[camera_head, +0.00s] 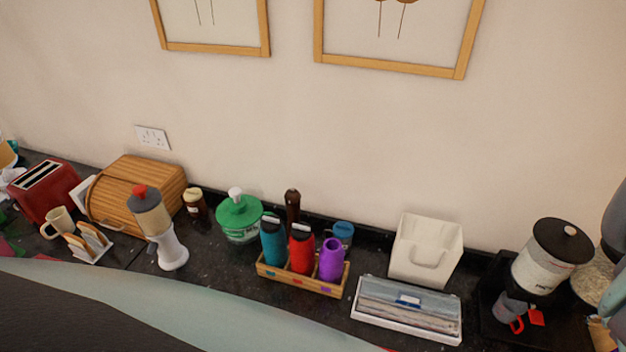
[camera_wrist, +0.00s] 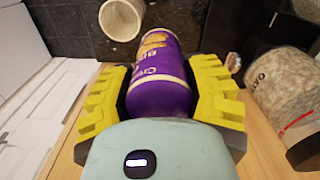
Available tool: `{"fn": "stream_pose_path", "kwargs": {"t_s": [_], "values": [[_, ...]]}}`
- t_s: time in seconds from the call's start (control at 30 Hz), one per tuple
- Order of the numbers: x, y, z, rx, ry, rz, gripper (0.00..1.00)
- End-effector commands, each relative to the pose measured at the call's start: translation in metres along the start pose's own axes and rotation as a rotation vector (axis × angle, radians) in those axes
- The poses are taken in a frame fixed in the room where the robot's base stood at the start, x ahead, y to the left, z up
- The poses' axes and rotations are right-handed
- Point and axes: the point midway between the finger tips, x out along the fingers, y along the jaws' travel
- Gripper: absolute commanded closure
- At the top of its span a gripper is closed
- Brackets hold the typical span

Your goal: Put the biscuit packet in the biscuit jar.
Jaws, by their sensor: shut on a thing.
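In the wrist view my gripper (camera_wrist: 160,95) is shut on the biscuit packet (camera_wrist: 160,72), a purple cylinder with pale lettering and a biscuit picture. The yellow fingers press its two sides. An open cream round container (camera_wrist: 122,18) lies beyond the packet, apart from it. I cannot tell whether this is the biscuit jar. In the head view a pale jar with a black lid (camera_head: 540,270) stands at the right, and a clear jar with a green lid (camera_head: 239,218) stands left of centre. Their labels are too small to read. My gripper is not clear in the head view.
An oats jar (camera_wrist: 268,82) is close right of the gripper in the wrist view. In the head view a bottle rack (camera_head: 300,282), a wrap box (camera_head: 408,310), a white bin (camera_head: 425,250), a bread bin (camera_head: 137,190) and a toaster (camera_head: 44,190) crowd the dark counter.

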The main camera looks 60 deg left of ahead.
Motion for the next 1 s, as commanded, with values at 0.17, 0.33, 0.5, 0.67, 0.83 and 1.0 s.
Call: {"fn": "stream_pose_path", "kwargs": {"t_s": [0.17,0.33,0.5,0.67,0.83,1.0], "values": [[0.01,0.019,0.005,0.034,-0.002,0.003,0.92],[0.023,0.043,0.013,0.077,0.0,0.001,0.92],[0.036,0.067,0.021,0.113,-0.002,0.003,0.92],[0.039,0.072,0.022,0.12,0.0,0.0,0.92],[0.04,0.072,0.022,0.119,0.001,0.0,0.92],[0.039,0.071,0.022,0.12,0.002,0.001,0.92]]}}
